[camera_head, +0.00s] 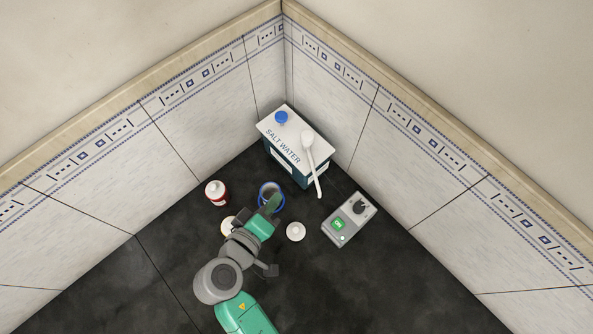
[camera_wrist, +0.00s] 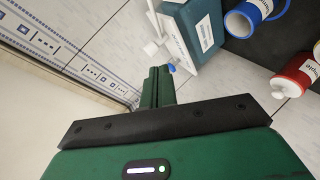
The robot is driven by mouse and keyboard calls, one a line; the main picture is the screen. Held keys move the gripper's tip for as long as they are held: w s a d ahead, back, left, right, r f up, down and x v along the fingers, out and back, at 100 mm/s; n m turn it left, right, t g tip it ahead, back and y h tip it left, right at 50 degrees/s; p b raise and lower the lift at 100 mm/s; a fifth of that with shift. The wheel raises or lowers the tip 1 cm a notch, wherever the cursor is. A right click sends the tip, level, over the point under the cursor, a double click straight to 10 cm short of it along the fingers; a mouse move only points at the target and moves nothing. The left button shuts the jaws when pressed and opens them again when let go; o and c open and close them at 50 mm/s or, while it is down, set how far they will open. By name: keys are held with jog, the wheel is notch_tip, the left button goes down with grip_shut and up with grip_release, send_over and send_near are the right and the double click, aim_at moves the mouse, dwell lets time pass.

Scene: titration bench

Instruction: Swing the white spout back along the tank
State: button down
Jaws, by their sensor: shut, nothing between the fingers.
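The salt water tank (camera_head: 285,146) stands in the corner, a teal box with a white lid marked SALT WATER and a blue knob (camera_head: 281,117). The white spout (camera_head: 313,170) is mounted on the lid and sticks out past the tank's front edge, pointing toward the bench front. In the wrist view the tank (camera_wrist: 204,30), the blue knob (camera_wrist: 171,68) and part of the white spout (camera_wrist: 152,48) show beyond the fingers. My gripper (camera_head: 275,202) is shut and empty, in front of the tank and left of the spout's free end; its fingers also show in the wrist view (camera_wrist: 158,86).
A blue-rimmed mug (camera_head: 264,187) lies partly behind my gripper. A red and white bottle (camera_head: 216,193) stands to the left. A small white round object (camera_head: 296,232) and a grey control box (camera_head: 349,219) with a green ON display and a black knob are to the right. Tiled walls close the corner.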

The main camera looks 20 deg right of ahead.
send_near(312, 168)
jog(key=w, duration=0.4)
jog(key=shift+s+d+f+p, duration=0.1)
jog(key=shift+d+f, duration=0.25)
jog(key=shift+d, duration=0.3)
jog(key=shift+s+d+f+p, duration=0.15)
jog(key=shift+d+f, duration=0.25)
jog(key=shift+d, duration=0.3)
jog(key=shift+d+f+p, duration=0.1)
jog(key=shift+d+f, duration=0.25)
jog(key=shift+d, duration=0.3)
jog(key=shift+d, duration=0.1)
